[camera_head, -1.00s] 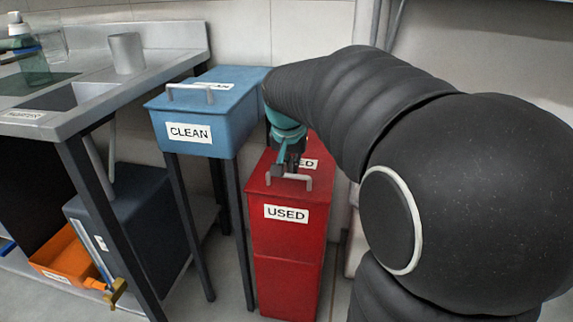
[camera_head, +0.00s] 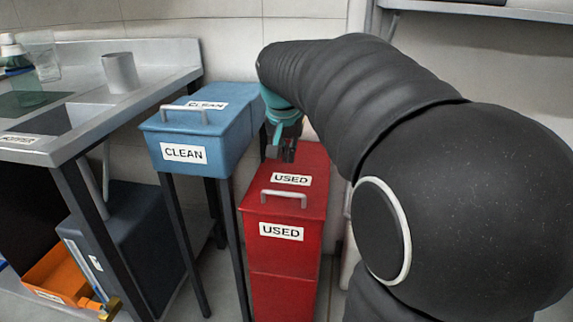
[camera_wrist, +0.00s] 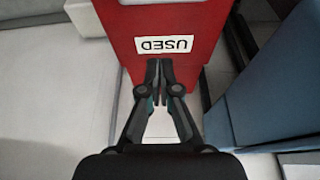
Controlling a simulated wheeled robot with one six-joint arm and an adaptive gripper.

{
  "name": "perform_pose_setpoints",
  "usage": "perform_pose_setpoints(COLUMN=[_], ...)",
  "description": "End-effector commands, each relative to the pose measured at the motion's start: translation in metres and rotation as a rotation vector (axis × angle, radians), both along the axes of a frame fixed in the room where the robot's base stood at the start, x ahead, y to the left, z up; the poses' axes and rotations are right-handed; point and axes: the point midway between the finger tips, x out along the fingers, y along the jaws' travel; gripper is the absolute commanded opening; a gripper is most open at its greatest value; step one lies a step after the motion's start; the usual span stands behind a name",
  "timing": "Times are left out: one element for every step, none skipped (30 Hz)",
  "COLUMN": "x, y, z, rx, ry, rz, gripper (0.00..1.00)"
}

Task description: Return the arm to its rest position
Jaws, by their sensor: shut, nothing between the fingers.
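My gripper (camera_head: 288,154) hangs from the teal wrist at the end of my black arm, above the back part of the red USED bin (camera_head: 287,252). It is shut and empty, and apart from the lid. In the wrist view the two fingertips (camera_wrist: 159,68) meet just below the USED label of the red bin (camera_wrist: 203,18). The red bin's lid is closed, with its grey handle (camera_head: 284,194) in front of the top label. My arm covers the right side of the head view.
A blue CLEAN box (camera_head: 195,118) on dark legs stands left of the red bin, its lid closed. A steel sink counter (camera_head: 60,152) with a metal cup (camera_head: 120,73) is at the left. An orange bin (camera_head: 62,272) is below. A shelf (camera_head: 490,11) is at upper right.

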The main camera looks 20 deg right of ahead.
Motion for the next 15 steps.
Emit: perform_pose_setpoints(x=[-0.002, -0.002, -0.004, -0.005, -0.005, -0.006, -0.006, -0.007, -0.007, -0.007, -0.007, -0.007, -0.007, -0.007, -0.007], y=[0.002, 0.003, 0.004, 0.005, 0.005, 0.006, 0.006, 0.007, 0.007, 0.007, 0.007, 0.007, 0.007, 0.007, 0.007], z=[0.008, 0.011, 0.015, 0.018, 0.02, 0.022, 0.023, 0.024, 0.026, 0.026, 0.026, 0.026, 0.026, 0.026, 0.026], rx=[0.0, -0.001, 0.0, 0.0, 0.0, 0.0, 0.0, 0.0, -0.001, -0.001, 0.0, 0.0, -0.001, -0.003, -0.006], ry=[-0.001, -0.002, -0.001, -0.001, 0.0, -0.001, -0.001, -0.001, -0.001, -0.001, 0.0, 0.0, 0.001, 0.002, 0.002], rz=[0.001, 0.001, 0.001, 0.002, 0.002, 0.002, 0.002, 0.002, 0.003, 0.003, 0.003, 0.004, 0.006, 0.012, 0.022], gripper=[0.0, 0.0, 0.0, 0.0, 0.0, 0.0, 0.0, 0.0, 0.0, 0.0, 0.0, 0.0, 0.0, 0.0, 0.0])
